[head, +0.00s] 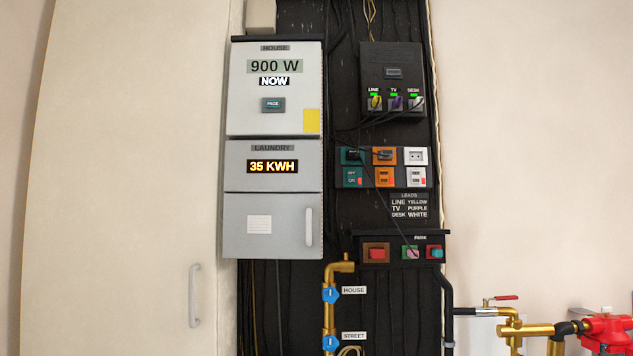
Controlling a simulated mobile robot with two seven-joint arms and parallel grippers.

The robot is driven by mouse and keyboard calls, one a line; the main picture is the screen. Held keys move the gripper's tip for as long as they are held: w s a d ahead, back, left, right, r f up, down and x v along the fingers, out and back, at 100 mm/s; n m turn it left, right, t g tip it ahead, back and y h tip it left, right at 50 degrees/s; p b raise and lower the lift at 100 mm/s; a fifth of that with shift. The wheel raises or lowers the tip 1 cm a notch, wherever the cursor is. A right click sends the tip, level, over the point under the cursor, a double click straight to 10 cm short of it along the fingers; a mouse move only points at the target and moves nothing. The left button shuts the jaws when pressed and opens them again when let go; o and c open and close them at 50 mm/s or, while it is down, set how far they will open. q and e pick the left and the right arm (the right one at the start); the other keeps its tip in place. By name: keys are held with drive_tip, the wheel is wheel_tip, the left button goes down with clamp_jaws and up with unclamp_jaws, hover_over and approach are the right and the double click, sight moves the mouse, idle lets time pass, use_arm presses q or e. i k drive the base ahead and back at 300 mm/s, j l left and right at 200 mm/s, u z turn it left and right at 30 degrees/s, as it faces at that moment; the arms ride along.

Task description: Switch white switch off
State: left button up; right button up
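The white switch (416,177) is at the lower right of a small panel on the black board in the head view. It is a white plate with a small red part at its lower right; its lettering is too small to read. Above it is a white socket (416,156) with nothing plugged in. To its left are an orange switch (384,177) and a teal switch (352,177) marked OFF above and ON below. Neither of my grippers is in view.
Plugs sit in the teal socket (352,156) and orange socket (384,155). Cables hang from the black box (392,60) above, one crossing the panel. A grey meter cabinet (273,170) stands left. Brass pipes (330,315) and a red valve body (607,330) are below.

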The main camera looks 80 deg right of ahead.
sight(415, 175)
drive_tip(key=z, duration=3.15)
drive_tip(key=i+l+u, duration=0.1)
drive_tip(key=u, duration=0.2)
drive_tip(key=l+u, duration=0.15)
drive_tip(key=u, duration=0.15)
drive_tip(key=i+l+u, duration=0.15)
drive_tip(key=l, duration=0.15)
drive_tip(key=l+u, duration=0.1)
drive_tip(key=l, duration=0.15)
drive_tip(key=i+l+u, duration=0.15)
drive_tip(key=l, duration=0.2)
drive_tip(key=i+l, duration=0.1)
drive_tip(key=l, duration=0.45)
drive_tip(key=i+l+u, duration=0.1)
drive_tip(key=l, duration=0.45)
drive_tip(key=i+l, duration=0.1)
drive_tip(key=l, duration=0.5)
drive_tip(key=i+l, duration=0.1)
drive_tip(key=l, duration=0.45)
drive_tip(key=u, duration=0.05)
